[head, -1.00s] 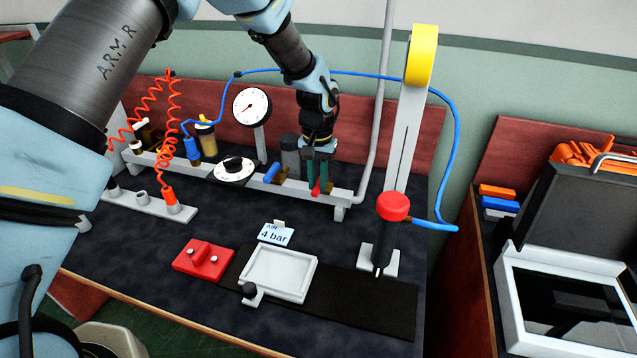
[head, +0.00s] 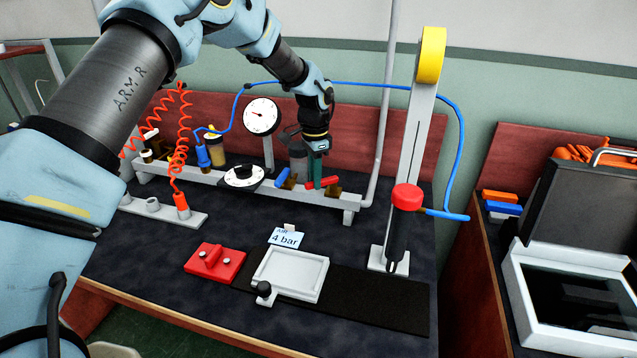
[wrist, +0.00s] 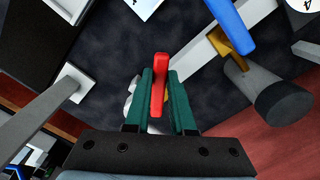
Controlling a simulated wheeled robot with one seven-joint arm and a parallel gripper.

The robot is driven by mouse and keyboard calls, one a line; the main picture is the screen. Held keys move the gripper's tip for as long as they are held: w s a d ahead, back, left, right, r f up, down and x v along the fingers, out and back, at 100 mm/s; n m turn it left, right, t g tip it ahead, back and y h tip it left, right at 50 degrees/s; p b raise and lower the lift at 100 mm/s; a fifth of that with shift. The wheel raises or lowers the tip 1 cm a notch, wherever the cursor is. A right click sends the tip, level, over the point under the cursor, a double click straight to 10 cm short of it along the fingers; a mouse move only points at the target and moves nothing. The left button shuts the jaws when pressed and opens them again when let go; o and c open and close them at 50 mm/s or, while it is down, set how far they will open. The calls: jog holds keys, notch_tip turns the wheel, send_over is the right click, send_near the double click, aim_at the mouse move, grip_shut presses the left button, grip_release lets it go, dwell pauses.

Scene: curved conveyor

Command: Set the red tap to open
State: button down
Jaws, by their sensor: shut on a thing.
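The red tap's handle (head: 333,181) sits on the right part of the grey pipe rail (head: 335,201). My gripper (head: 316,180) comes down from above and is shut on this handle, with red showing on both sides of the fingers. In the wrist view the handle (wrist: 158,78) lies between the two teal fingers, and its end sticks out past them. The handle slants at an angle to the rail. The tap's body is mostly hidden by the fingers.
A blue tap handle (head: 282,178) is just left on the same rail. A pressure gauge (head: 261,116) and a black-knobbed dial (head: 242,176) stand further left. The grey column with a red cap (head: 407,197) stands to the right. A sign reads "4 bar" (head: 286,238).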

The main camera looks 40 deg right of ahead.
jog(key=w+m, duration=0.1)
jog(key=m, duration=0.1)
jog(key=w+d+m, duration=0.1)
jog(key=m, duration=0.1)
jog(key=shift+w+d+m+b, duration=0.15)
jog(key=shift+w+d+m, duration=0.2)
jog(key=shift+m, duration=0.65)
jog(key=shift+w+d+m+b, duration=0.15)
jog(key=shift+w+d+m, duration=0.15)
jog(key=shift+m, duration=0.7)
jog(key=shift+r, duration=0.1)
jog(key=c, duration=0.8)
grip_release()
jog(key=shift+o, duration=0.2)
notch_tip(320, 180, up, 11)
jog(key=b, duration=0.3)
